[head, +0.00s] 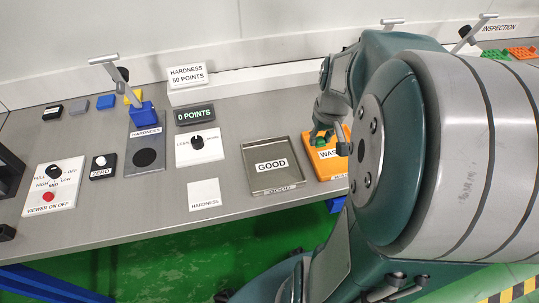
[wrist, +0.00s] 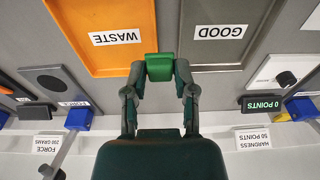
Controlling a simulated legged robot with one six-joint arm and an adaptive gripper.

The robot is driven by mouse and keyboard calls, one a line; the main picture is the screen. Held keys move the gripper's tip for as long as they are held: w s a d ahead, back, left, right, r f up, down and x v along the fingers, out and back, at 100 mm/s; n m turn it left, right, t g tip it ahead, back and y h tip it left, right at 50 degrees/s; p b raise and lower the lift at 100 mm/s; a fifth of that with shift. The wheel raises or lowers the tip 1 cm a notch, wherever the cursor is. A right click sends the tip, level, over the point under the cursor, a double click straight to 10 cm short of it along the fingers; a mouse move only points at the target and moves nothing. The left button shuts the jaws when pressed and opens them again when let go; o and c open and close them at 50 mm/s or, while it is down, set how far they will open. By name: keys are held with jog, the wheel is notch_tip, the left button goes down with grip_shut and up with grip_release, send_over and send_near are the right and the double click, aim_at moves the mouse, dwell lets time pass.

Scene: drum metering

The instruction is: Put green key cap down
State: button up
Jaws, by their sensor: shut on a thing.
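A green key cap (wrist: 160,67) is held between the two fingertips of my gripper (wrist: 159,74) in the wrist view. In the head view the cap (head: 320,142) shows small and partly hidden at my gripper (head: 324,134), over the orange waste tray (head: 335,165). In the wrist view the cap is over the strip between the orange waste tray (wrist: 105,58) and the grey good tray (wrist: 215,57), near their edges. I cannot tell its height above them. Both trays look empty where visible. My arm hides part of the waste tray in the head view.
The grey good tray (head: 273,187) lies left of the waste tray. Further left are a hardness gauge (head: 146,150), a zero points display (head: 195,115) and a dial panel (head: 199,147). A hardness sign (head: 187,76) stands behind. Several loose caps lie at the back left.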

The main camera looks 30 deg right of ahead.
jog(key=w+a+f, duration=0.3)
jog(key=w+a, duration=0.1)
jog(key=a, duration=0.1)
send_over(272, 164)
jog(key=s, duration=0.1)
jog(key=f, duration=0.4)
jog(key=shift+s+d+f, duration=0.15)
jog(key=shift+d, duration=0.1)
jog(key=shift+f, duration=0.25)
jog(key=shift+w+a+f, duration=0.15)
jog(key=shift+f, duration=0.5)
jog(key=shift+w+a+f, duration=0.1)
jog(key=shift+w+f, duration=0.05)
jog(key=shift+f, duration=0.5)
jog(key=shift+w+a+f, duration=0.15)
jog(key=shift+f, duration=0.5)
jog(key=shift+f, duration=0.1)
jog(key=o, duration=0.8)
